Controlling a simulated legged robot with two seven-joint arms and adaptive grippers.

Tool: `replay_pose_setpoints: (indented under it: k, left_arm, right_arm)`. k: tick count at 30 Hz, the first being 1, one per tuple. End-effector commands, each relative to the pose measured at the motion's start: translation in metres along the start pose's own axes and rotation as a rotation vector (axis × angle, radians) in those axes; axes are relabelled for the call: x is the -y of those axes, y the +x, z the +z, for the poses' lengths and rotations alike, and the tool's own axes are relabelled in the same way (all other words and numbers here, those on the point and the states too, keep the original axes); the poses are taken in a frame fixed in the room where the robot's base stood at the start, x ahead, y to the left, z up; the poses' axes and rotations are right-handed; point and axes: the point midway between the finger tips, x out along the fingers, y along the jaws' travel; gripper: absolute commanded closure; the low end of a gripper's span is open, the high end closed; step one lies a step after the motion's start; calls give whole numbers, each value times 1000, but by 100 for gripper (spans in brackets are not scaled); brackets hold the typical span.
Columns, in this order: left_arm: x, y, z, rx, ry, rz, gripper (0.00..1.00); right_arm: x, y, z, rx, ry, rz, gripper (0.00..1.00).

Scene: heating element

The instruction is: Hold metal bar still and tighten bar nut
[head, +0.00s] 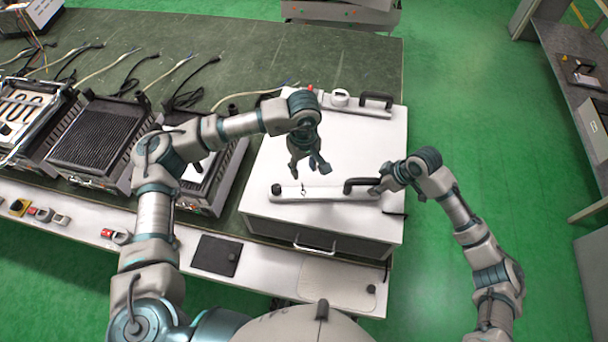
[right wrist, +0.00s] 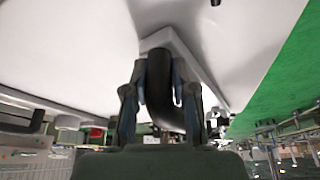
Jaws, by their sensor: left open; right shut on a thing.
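The metal bar (head: 325,193) lies flat near the front edge of the white box top in the head view. It has a black handle (head: 357,184) at its right end and a black knob (head: 277,189) at its left end. A small dark piece (head: 303,190), possibly the bar nut, stands on the bar; it is too small to be sure. My right gripper (head: 376,190) is shut on the black handle, which also shows between its fingers in the right wrist view (right wrist: 160,85). My left gripper (head: 309,170) is open and empty, above and behind the bar.
A second bar with a black handle (head: 376,100) lies at the back of the white box (head: 270,160). Several open grill units (head: 100,130) stand to the left on the green table (head: 250,40). A black pad (head: 215,255) lies on the front shelf.

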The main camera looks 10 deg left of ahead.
Motion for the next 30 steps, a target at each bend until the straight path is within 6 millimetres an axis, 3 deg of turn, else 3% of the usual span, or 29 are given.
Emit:
replay_pose_setpoints:
  k: [4, 14, 15, 18, 30]
  left_arm:
    - [0, -8, 0, 0, 0, 1, 56]
    - [0, -9, 0, 0, 0, 1, 56]
    - [0, -9, 0, 0, 0, 1, 56]
    - [0, -8, 0, 0, 0, 1, 56]
    - [0, -8, 0, 0, 0, 0, 56]
  right_arm:
    - [0, 0, 0, -1, 0, 1, 100]
    - [0, 0, 0, -1, 0, 1, 100]
    - [0, 0, 0, -1, 0, 1, 67]
    - [0, 0, 0, -1, 0, 1, 45]
    - [-1, -9, 0, -1, 0, 1, 45]
